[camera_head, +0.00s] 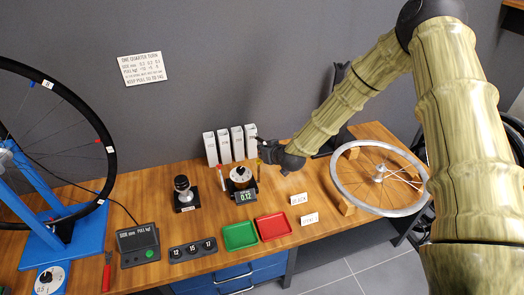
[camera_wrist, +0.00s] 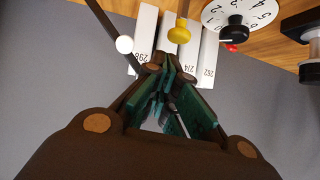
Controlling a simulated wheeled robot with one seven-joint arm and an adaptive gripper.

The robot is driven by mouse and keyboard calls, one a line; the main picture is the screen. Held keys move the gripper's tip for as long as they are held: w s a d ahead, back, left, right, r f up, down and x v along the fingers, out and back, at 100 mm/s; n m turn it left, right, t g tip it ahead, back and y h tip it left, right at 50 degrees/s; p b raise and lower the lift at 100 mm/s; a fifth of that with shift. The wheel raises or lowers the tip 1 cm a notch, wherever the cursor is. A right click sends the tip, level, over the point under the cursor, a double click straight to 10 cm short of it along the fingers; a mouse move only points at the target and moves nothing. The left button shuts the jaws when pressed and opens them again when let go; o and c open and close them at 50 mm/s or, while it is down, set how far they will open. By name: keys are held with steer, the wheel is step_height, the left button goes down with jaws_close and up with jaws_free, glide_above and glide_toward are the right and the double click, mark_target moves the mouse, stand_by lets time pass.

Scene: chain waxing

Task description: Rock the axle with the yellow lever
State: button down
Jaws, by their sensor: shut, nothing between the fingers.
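The yellow lever (camera_head: 258,168) stands upright at the right side of a small device with a round dial (camera_head: 240,173) and a display reading 0.12. In the wrist view its yellow knob (camera_wrist: 179,33) shows just beyond my fingertips, with its rod running to the top edge. My gripper (camera_head: 261,144) is beside and slightly above the lever; its green-padded fingers (camera_wrist: 170,70) are closed together and empty. Whether they touch the knob I cannot tell. The dial with its black knob also shows in the wrist view (camera_wrist: 235,18). I cannot make out the axle.
Several white numbered boxes (camera_head: 224,146) stand close behind the device. A white-knobbed rod (camera_wrist: 124,44) is near my fingers. Green (camera_head: 240,236) and red (camera_head: 273,227) trays lie in front. A spoked wheel (camera_head: 345,185) rests at the right, another (camera_head: 108,135) at the left.

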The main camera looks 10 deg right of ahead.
steer(key=v, duration=0.9)
steer(key=shift+r+b, duration=0.35)
steer(key=shift+b, duration=0.1)
steer(key=s+f+g, duration=0.1)
steer(key=s+f, duration=0.4)
steer(key=s, duration=0.1)
steer(key=s+f+g+p, duration=0.1)
steer(key=s+f+g, duration=0.1)
steer(key=s+f, duration=0.4)
steer(key=s+a+f+g, duration=0.1)
steer(key=s+f+g, duration=0.1)
steer(key=s+f, duration=0.3)
steer(key=shift+s+f+m+h, duration=0.15)
steer(key=shift+s+m, duration=0.05)
steer(key=shift+s, duration=0.2)
steer(key=shift+s+f+m+h, duration=0.15)
steer(key=shift+s+f+m, duration=0.05)
steer(key=shift+s, duration=0.25)
steer(key=s+d+f+g+h+p, duration=0.1)
steer(key=s+f+g, duration=0.2)
steer(key=s, duration=1)
steer(key=s+d+f+m+g+h+p, duration=0.1)
steer(key=s+f, duration=0.4)
steer(key=s, duration=0.9)
steer(key=shift+s+d+g, duration=0.3)
steer(key=shift+d+g, duration=0.35)
steer(key=shift+g, duration=0.25)
steer(key=shift+r, duration=0.1)
